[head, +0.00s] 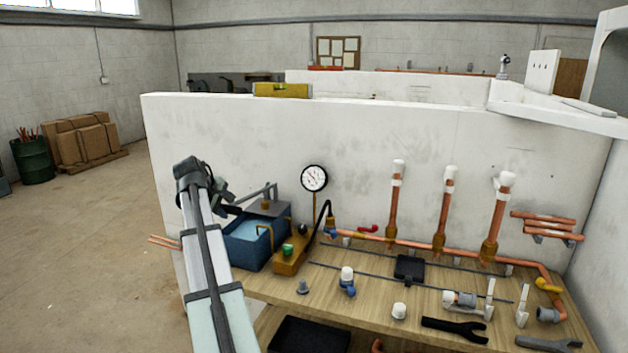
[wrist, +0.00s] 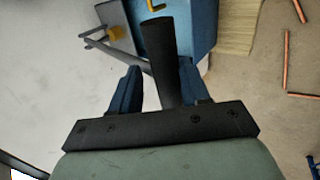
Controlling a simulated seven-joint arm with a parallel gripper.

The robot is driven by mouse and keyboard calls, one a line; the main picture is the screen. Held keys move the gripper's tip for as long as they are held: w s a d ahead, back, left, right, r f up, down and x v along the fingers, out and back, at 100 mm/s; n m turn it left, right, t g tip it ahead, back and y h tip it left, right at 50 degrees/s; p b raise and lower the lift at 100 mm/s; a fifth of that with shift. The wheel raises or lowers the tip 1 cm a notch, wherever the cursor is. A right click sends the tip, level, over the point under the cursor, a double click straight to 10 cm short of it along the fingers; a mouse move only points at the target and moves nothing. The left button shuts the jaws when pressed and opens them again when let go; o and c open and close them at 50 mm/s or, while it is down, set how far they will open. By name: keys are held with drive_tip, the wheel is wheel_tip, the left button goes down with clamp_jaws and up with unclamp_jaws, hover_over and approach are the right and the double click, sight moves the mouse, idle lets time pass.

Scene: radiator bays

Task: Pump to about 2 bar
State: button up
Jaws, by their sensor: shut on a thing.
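The test pump has a blue water tank (head: 247,243) with a brass-coloured block (head: 290,262) and green knob at its right, on the left end of the bench. Its grey lever (head: 258,191) is raised above the tank and ends in a black handle (wrist: 161,50). My gripper (head: 230,203) is shut on this handle; in the wrist view the handle stands between the two blue fingers (wrist: 160,75). The round pressure gauge (head: 314,178) stands in front of the white wall; its needle is too small to read. A black hose (head: 323,220) runs from the block to the pipework.
Copper pipework (head: 410,244) with capped upright pipes runs along the wooden bench (head: 370,305). The white partition (head: 250,130) stands behind. The floor at left is open.

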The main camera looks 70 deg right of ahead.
drive_tip(key=shift+y, duration=0.7)
drive_tip(key=r, duration=0.1)
drive_tip(key=d+r, duration=0.1)
drive_tip(key=r, duration=0.1)
drive_tip(key=d+r, duration=0.1)
drive_tip(key=shift+d+r, duration=0.15)
drive_tip(key=shift+r, duration=0.25)
drive_tip(key=shift+r+y, duration=0.3)
drive_tip(key=shift+r, duration=0.05)
drive_tip(key=shift+a+f, duration=0.25)
drive_tip(key=shift+f, duration=0.4)
drive_tip(key=shift+d+r, duration=0.35)
drive_tip(key=shift+r, duration=0.4)
